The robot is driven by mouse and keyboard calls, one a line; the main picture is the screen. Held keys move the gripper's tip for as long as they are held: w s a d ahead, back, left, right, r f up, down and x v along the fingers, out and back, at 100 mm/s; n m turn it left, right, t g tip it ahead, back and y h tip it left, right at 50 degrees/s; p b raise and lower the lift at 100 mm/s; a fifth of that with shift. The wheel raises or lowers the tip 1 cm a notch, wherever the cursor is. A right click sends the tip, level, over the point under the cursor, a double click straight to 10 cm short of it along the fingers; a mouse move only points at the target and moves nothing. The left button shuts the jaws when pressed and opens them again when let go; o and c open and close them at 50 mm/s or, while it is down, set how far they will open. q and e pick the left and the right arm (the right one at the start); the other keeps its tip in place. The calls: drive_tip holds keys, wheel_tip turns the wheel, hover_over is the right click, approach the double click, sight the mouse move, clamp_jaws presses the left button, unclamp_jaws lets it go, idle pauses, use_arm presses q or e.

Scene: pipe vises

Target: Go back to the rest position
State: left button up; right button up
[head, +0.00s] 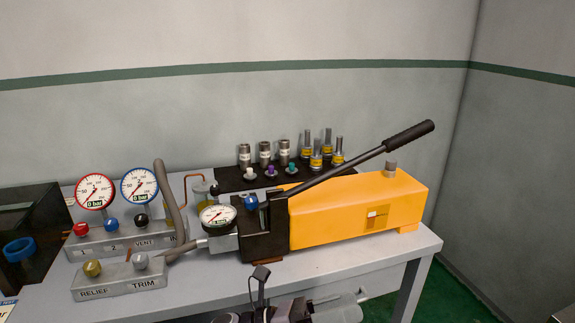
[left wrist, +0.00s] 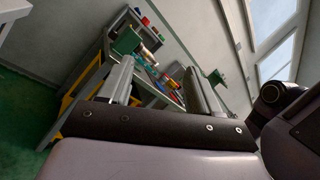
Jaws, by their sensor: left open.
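My left gripper (head: 264,290) shows at the bottom edge of the head view, dark and partly cut off. It is in front of the bench's front edge and apart from the things on the bench. In the left wrist view my left gripper (left wrist: 158,72) has its two grey fingers spread apart, with nothing between them. Beyond the fingers that view shows a tilted, distant workbench with a green part and small coloured items. My right gripper is in neither view.
A bench (head: 215,285) holds a yellow hand pump (head: 345,215) with a raised black lever (head: 360,160). Gauges and a valve block (head: 120,280) stand left. Fittings sit on a black mat (head: 228,180) behind. Green floor (head: 450,295) is open at the right.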

use_arm(q)
drive_tip(key=a+f+n+t+y, duration=0.6)
drive_tip(key=a+n+t, duration=0.15)
drive_tip(key=n, duration=0.75)
drive_tip(key=a+f+n+t+y, duration=0.6)
drive_tip(key=a+n+t, duration=0.15)
drive_tip(key=n, duration=0.65)
drive_tip(key=s+a+f+n+g+y, duration=0.6)
drive_tip(key=s+a+f+n+y, duration=0.1)
drive_tip(key=s+a+f+n, duration=0.5)
drive_tip(key=shift+s+a+f+n, duration=0.15)
drive_tip(key=shift+s+a+n, duration=0.75)
drive_tip(key=shift+s+n, duration=0.3)
